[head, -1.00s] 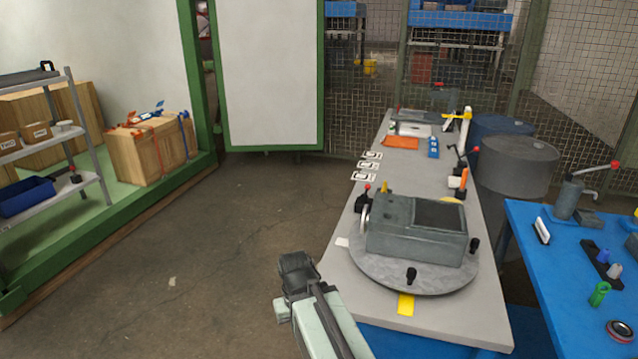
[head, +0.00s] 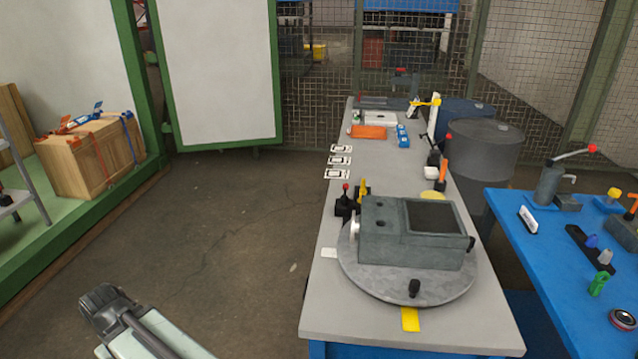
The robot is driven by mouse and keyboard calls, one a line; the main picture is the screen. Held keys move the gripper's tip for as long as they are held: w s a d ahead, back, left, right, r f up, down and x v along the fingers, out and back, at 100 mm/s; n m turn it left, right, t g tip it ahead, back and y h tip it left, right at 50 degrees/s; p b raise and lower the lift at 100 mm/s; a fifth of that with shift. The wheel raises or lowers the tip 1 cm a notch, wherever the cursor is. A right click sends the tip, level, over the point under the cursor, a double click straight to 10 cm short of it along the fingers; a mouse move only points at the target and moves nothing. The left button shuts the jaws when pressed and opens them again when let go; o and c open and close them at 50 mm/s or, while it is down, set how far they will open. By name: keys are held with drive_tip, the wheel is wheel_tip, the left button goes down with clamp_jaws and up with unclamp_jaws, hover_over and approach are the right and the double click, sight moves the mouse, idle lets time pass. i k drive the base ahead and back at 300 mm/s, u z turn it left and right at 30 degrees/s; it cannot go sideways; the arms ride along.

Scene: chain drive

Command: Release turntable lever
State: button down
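The round grey turntable (head: 362,277) sits on the near end of the grey bench, with a dark grey housing (head: 385,245) on it. A small black lever with a red knob (head: 346,188) stands upright on a black base at the turntable's back left edge. My gripper (head: 100,300) is at the lower left, over the floor, well apart from the bench, the turntable and the lever. Its fingers are too small and dark to tell open from shut. It seems to hold nothing.
The grey bench (head: 325,310) runs away from me, with an orange block (head: 368,132) and other parts at its far end. A blue table (head: 520,252) stands at right, a dark drum (head: 485,150) behind. The floor (head: 220,240) left of the bench is clear.

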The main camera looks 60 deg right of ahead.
sight(344, 198)
drive_tip(key=z, duration=0.05)
drive_tip(key=i, duration=1.25)
drive_tip(key=z, duration=0.9)
drive_tip(key=k, duration=0.75)
drive_tip(key=z, duration=0.15)
drive_tip(key=i, duration=0.95)
drive_tip(key=u, duration=0.1)
